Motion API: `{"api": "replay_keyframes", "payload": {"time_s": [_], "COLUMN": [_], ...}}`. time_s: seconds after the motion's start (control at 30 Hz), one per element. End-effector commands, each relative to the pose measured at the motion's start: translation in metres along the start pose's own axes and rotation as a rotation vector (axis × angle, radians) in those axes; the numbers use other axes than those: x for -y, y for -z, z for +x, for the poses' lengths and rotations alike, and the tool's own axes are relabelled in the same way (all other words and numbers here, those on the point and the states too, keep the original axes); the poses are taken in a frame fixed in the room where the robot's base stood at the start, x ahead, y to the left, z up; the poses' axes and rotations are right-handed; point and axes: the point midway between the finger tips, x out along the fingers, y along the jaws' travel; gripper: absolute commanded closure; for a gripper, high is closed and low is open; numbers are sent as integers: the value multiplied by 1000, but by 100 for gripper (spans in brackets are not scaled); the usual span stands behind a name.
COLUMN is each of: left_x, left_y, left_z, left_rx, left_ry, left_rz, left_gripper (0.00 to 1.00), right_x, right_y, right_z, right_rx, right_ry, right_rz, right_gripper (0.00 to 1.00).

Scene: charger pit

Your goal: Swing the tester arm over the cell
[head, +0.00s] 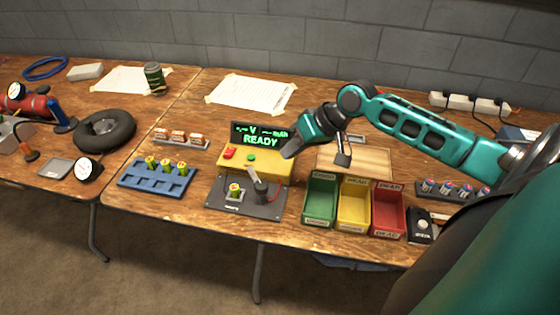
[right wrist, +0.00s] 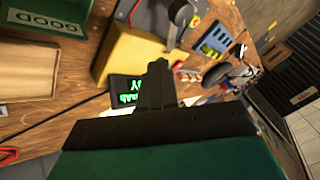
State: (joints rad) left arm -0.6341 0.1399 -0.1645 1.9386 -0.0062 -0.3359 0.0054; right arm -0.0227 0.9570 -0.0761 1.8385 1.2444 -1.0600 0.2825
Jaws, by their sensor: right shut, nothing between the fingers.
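The tester in the head view is a yellow box (head: 262,163) with a screen (head: 262,135) that reads READY in green. In front of it is a dark base plate (head: 225,203) with a cell (head: 235,190) upright in a holder. The tester arm (head: 254,174) is a grey lever on a dark post, right of the cell and not over it, its free end pointing up and left. My right gripper (head: 289,153) is shut and empty, above the box's right end. In the right wrist view its fingers (right wrist: 157,88) show near the box (right wrist: 137,55). My left gripper is out of view.
Green (head: 320,199), yellow (head: 354,203) and red (head: 389,210) bins stand right of the tester. A blue tray (head: 142,180) with several cells lies left of it. A wooden board (head: 370,160) lies behind the bins. A red button (head: 229,153) is on the box.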

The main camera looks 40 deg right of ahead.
Motion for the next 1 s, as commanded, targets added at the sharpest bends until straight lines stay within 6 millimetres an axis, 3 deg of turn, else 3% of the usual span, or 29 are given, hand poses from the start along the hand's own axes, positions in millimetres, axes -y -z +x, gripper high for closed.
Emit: {"api": "replay_keyframes", "payload": {"time_s": [0.53,0.7,1.0], "left_x": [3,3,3], "left_y": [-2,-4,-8], "left_z": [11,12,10], "left_rx": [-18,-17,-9], "left_ry": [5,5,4], "left_rz": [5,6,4], "left_gripper": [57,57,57], "right_x": [0,1,1], "right_y": [-1,-1,-1], "right_z": [86,97,98], "right_rx": [1,2,2], "right_ry": [3,2,2], "right_rz": [3,2,1], "right_gripper": [100,100,100]}}
